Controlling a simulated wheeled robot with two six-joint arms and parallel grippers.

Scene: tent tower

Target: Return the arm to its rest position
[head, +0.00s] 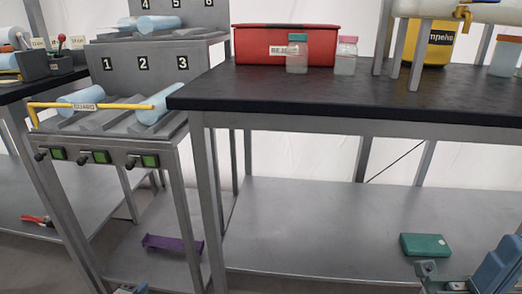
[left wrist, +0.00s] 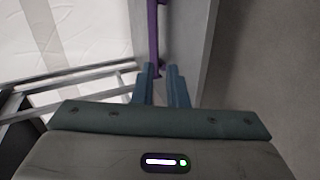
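My left gripper (head: 130,289) only just shows at the bottom edge of the head view. In the left wrist view its two blue fingers (left wrist: 161,72) stand apart with a gap between them, and nothing is seen held. A purple tray-like piece (head: 172,244) lies on the lower shelf of the left stand. In the left wrist view a purple strip (left wrist: 154,30) lies beyond the fingertips; whether they touch it I cannot tell.
The dark worktop (head: 330,95) holds a red bin (head: 262,45) and two jars. A yellow guard bar (head: 90,106) crosses the numbered stand on the left. A green box (head: 425,245) lies on the lower shelf (head: 320,220), which is otherwise mostly clear. Red-handled pliers (head: 37,220) lie far left.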

